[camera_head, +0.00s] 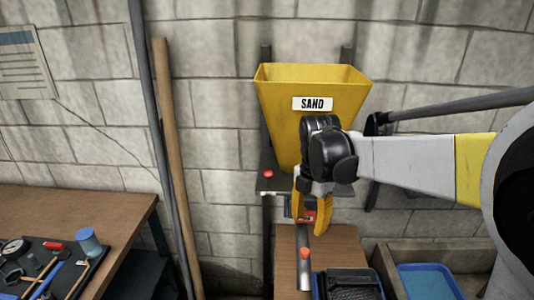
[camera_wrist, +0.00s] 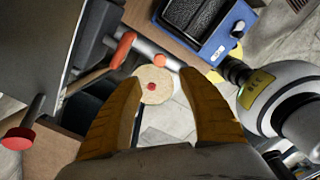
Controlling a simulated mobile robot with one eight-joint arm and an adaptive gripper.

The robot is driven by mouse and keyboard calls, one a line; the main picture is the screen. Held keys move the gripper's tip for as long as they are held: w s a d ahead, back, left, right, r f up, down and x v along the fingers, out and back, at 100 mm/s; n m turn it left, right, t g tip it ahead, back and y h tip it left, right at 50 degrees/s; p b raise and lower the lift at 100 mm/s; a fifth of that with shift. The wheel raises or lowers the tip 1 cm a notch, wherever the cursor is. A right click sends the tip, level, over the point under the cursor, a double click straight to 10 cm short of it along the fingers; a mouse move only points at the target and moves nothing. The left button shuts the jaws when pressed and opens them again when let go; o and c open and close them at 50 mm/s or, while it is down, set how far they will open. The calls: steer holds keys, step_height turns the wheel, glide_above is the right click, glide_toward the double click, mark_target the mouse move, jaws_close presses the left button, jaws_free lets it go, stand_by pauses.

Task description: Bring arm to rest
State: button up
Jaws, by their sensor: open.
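My gripper (camera_head: 312,215) has two yellow fingers pointing down. In the head view it hangs in front of the lower part of the yellow SAND hopper (camera_head: 275,95), above a small wooden table (camera_head: 335,240). My arm reaches in from the right side. In the wrist view the gripper (camera_wrist: 162,80) has its fingers spread, with nothing held between them. A round tan disc with a red centre (camera_wrist: 153,93) shows beyond the gap between the fingertips. How far the fingers are from the hopper cannot be told.
A red knob (camera_head: 268,174) sits beside the hopper's base. A grey pipe (camera_head: 303,270) and a black-and-blue box (camera_head: 347,284) are below. A blue tray (camera_head: 428,282) stands at right. A workbench (camera_head: 70,205) with tools and a wooden pole (camera_head: 174,170) are at left.

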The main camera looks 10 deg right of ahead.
steer(key=s+f+m+t+b, duration=0.2)
steer(key=s+m, duration=0.6)
steer(key=m, duration=0.4)
steer(key=s+f+m+t+b, duration=0.3)
steer(key=s+m+t+b, duration=0.2)
steer(key=s+m, duration=0.3)
steer(key=m, duration=0.4)
steer(key=shift+d+m+b, duration=0.25)
steer(key=shift+m+b, duration=0.05)
steer(key=shift+b, duration=0.05)
